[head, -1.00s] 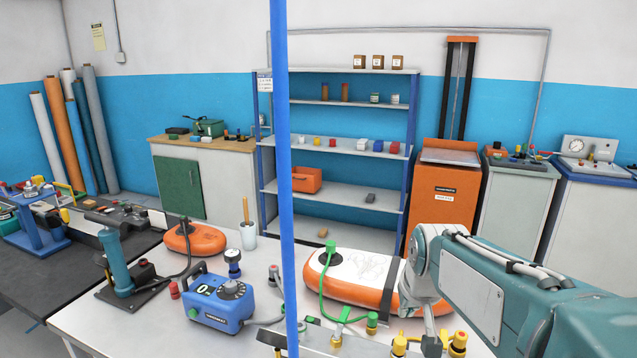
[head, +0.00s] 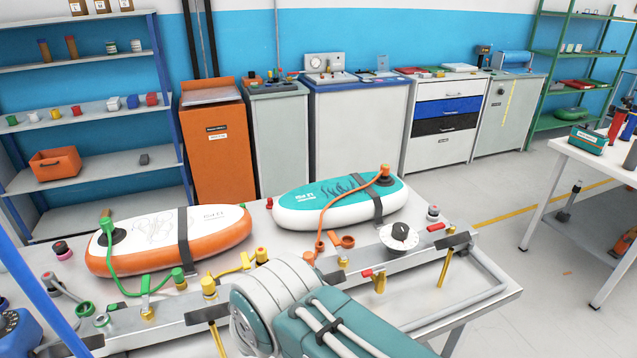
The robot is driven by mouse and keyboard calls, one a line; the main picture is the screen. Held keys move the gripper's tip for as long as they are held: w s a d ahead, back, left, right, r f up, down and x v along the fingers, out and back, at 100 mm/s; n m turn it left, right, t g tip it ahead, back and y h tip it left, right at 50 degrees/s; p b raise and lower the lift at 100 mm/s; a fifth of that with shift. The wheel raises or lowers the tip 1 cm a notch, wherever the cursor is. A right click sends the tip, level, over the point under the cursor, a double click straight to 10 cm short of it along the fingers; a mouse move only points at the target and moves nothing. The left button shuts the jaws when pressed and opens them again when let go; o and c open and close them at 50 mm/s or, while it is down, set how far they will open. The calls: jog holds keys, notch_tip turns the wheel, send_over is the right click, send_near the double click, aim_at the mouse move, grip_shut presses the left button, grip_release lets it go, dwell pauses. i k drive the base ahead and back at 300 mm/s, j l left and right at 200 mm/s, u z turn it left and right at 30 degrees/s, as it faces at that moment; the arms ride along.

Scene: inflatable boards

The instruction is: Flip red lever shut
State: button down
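A small red handle (head: 367,273) sits beside a brass fitting (head: 379,284) on the front rail of the workbench. I take it for the red lever, but it is too small to tell whether it is open or shut. Another small red piece (head: 436,228) lies near the round dial, farther right. The orange hose (head: 333,207) runs from the teal and white board (head: 338,200) down to the rail. My arm's links fill the lower middle of the head view, left of the red handle. My gripper does not show.
The orange and white board (head: 215,222) lies at left, with a green hose (head: 112,272) to the rail. A yellow lever (head: 228,273) and brass fittings stand near my arm. A blue post (head: 40,295) crosses the left edge.

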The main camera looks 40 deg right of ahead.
aim_at(438, 226)
jog(key=z, duration=2.25)
jog(key=i+l+z, duration=0.45)
jog(key=i, duration=0.05)
